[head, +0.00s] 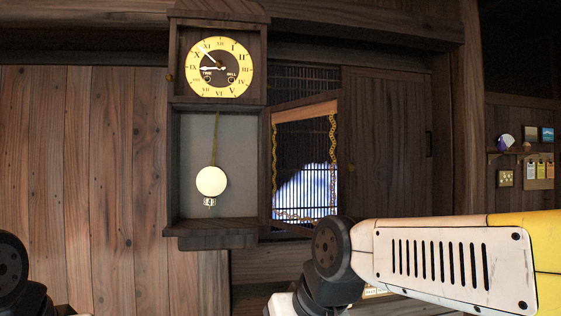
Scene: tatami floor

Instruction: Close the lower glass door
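A dark wooden wall clock with a yellow dial (219,67) hangs on the wall. Its lower case (193,140) is open at the front, with a round white pendulum (211,181) inside. The lower glass door (338,115) stands swung open to the right of the case, its frame joined at the case's right side. Gold ornament runs along the inside of its frame, and the slatted window shows through the glass. My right arm passes below and right of the door and hides part of its lower corner area. Neither gripper shows in the head view.
A wooden plank wall (95,170) is left of the clock. A dark wooden panel (388,150) with a handle is behind and right of the door. A shelf (508,153) with small items is at the far right. Space in front of the clock case looks clear.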

